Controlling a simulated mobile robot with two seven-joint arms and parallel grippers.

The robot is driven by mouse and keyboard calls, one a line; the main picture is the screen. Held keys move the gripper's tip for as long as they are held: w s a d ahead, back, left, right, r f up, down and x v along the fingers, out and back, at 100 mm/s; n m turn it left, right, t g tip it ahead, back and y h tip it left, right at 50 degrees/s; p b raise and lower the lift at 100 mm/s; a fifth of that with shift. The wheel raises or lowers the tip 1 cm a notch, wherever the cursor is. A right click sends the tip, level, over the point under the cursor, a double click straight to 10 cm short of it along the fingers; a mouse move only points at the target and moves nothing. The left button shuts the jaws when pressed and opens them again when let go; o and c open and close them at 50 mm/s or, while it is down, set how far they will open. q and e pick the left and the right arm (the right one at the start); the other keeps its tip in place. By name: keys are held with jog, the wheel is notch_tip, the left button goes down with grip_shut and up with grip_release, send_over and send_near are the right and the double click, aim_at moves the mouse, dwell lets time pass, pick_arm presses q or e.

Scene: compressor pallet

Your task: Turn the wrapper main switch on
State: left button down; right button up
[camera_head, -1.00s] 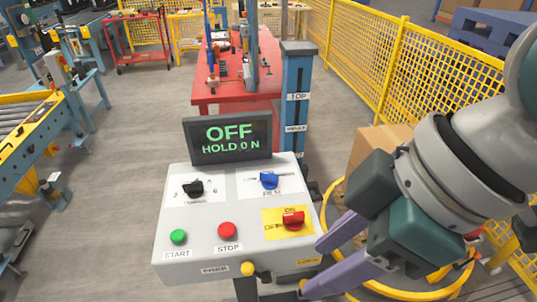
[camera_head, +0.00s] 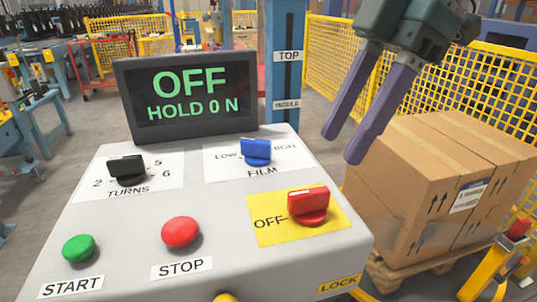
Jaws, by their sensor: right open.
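The wrapper control panel (camera_head: 215,215) fills the lower middle of the head view. Its main switch is a red rotary knob (camera_head: 308,204) on a yellow plate (camera_head: 264,232), with its handle lying level and the "OFF" label to its left. The display (camera_head: 187,97) reads "OFF" and "HOLD 0 N" in green. My right gripper (camera_head: 344,148) is open and empty. Its two purple fingers point down, above and to the right of the red knob, apart from it. My left gripper is not in view.
A black turns knob (camera_head: 127,168), a blue film knob (camera_head: 256,151), a green start button (camera_head: 79,247) and a red stop button (camera_head: 180,231) share the panel. A blue column (camera_head: 288,80) stands behind it. Cartons (camera_head: 430,190) on a pallet stand to the right.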

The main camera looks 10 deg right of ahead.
aim_at(314, 191)
jog(key=x, duration=0.7)
jog(key=shift+a+f, duration=0.2)
jog(key=shift+f, duration=0.05)
grip_shut()
